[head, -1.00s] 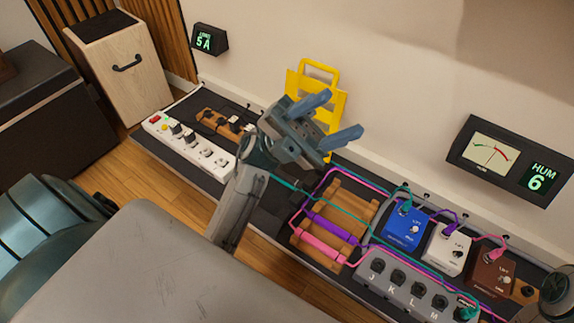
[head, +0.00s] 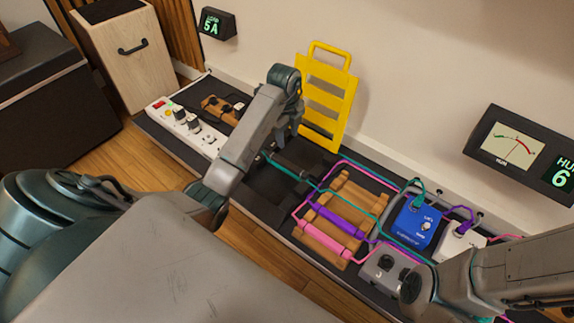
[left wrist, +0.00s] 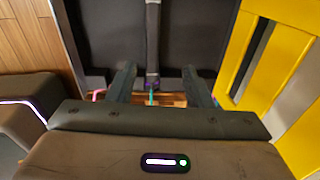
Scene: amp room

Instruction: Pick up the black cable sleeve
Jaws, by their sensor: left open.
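The black cable sleeve (head: 291,164) appears as a dark tube lying on the dark board, with a teal cable by it, left of a wooden rack. In the left wrist view a long dark bar, likely this sleeve (left wrist: 153,45), runs down from the top between my fingers, with teal at its lower end. My left gripper (head: 287,130) is above the board near the sleeve, its fingertips hidden in the head view. In the left wrist view my left gripper (left wrist: 158,68) has its fingers apart on either side of the bar. I cannot tell contact. My right gripper is not visible.
The wooden rack (head: 350,188) holds a purple sleeve (head: 335,219) and a pink sleeve (head: 325,240). A yellow slotted panel (head: 333,88) leans on the wall behind my left gripper. A white power strip (head: 186,128) is left; a blue pedal (head: 413,227) is right.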

